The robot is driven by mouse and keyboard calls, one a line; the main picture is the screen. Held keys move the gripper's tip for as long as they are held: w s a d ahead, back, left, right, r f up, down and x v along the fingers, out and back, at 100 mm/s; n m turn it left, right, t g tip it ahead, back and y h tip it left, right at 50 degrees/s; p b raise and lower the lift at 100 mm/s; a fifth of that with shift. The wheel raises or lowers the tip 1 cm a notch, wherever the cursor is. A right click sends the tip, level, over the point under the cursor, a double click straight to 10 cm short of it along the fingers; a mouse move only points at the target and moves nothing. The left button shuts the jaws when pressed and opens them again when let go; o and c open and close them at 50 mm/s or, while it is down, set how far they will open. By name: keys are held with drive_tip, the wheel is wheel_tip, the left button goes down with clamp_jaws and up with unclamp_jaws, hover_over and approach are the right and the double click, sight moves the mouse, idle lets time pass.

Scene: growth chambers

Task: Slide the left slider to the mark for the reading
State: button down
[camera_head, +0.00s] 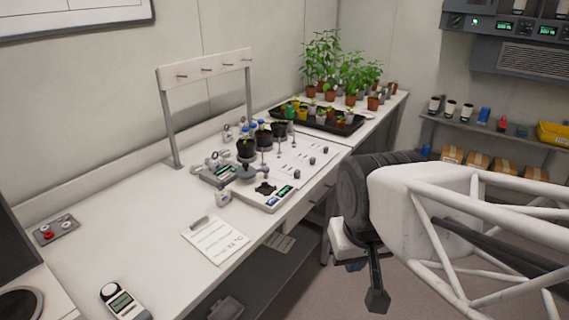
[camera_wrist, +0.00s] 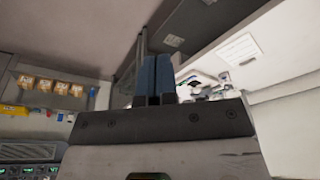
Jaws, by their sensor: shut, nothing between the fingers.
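A long white panel (camera_head: 305,158) lies on the bench in the head view, with several small dark knobs and posts along it. Small lit displays (camera_head: 285,190) sit at its near end, next to a black shape. Which knob is the left slider, and its mark, are too small to tell. A handheld meter (camera_head: 122,303) with a green display lies at the bench's near left; its reading is not legible. My gripper (camera_head: 377,298) hangs off the bench's front edge, right of the panel and apart from it. In the wrist view its blue-padded fingers (camera_wrist: 153,80) are together and empty.
Dark potted seedlings (camera_head: 247,148) stand beside the panel, under a white peg rack (camera_head: 205,68). A clipboard (camera_head: 215,241) lies in front. A black plant tray (camera_head: 335,127) is farther back. A shelf with boxes (camera_head: 478,158) stands at right. The bench's left middle is clear.

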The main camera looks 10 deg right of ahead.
drive_tip(key=c, duration=1.5)
unclamp_jaws()
drive_tip(key=o, duration=0.4)
drive_tip(key=shift+w+r, duration=0.25)
drive_tip(key=shift+w, duration=0.2)
drive_tip(key=w+r+m, duration=0.2)
drive_tip(key=w+r, duration=0.2)
drive_tip(key=w, duration=1.1)
drive_tip(key=m+g, duration=0.3)
drive_tip(key=m, duration=0.4)
hover_over(297, 171)
drive_tip(key=s, duration=0.1)
wheel_tip(297, 171, down, 19)
drive_tip(key=shift+r, duration=0.1)
drive_tip(key=shift+w+f, duration=0.45)
drive_tip(key=shift+f, duration=0.05)
drive_tip(key=shift+f, duration=0.15)
